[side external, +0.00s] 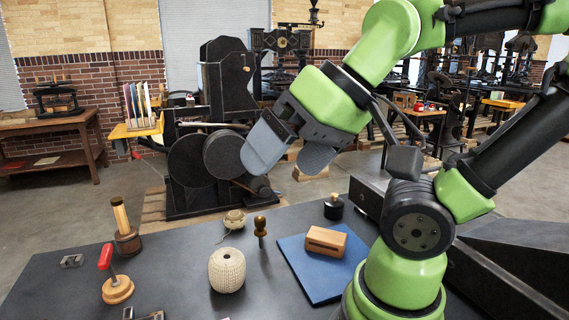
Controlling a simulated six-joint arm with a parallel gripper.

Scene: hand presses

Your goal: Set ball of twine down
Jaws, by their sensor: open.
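A cream ball with a ribbed, wound surface, which looks like the ball of twine (227,271), stands on the dark tabletop (180,262) left of the blue mat. A small dark opening shows at its top. My gripper (289,157) is in the air, well above the table and up and to the right of the ball in the picture. Its two grey fingers are spread apart with nothing between them. Nothing touches the ball.
Near the ball are a small round tan item with a cord (235,219) and a wooden-handled tool (260,231). A wooden block (325,241) lies on the blue mat (316,284).

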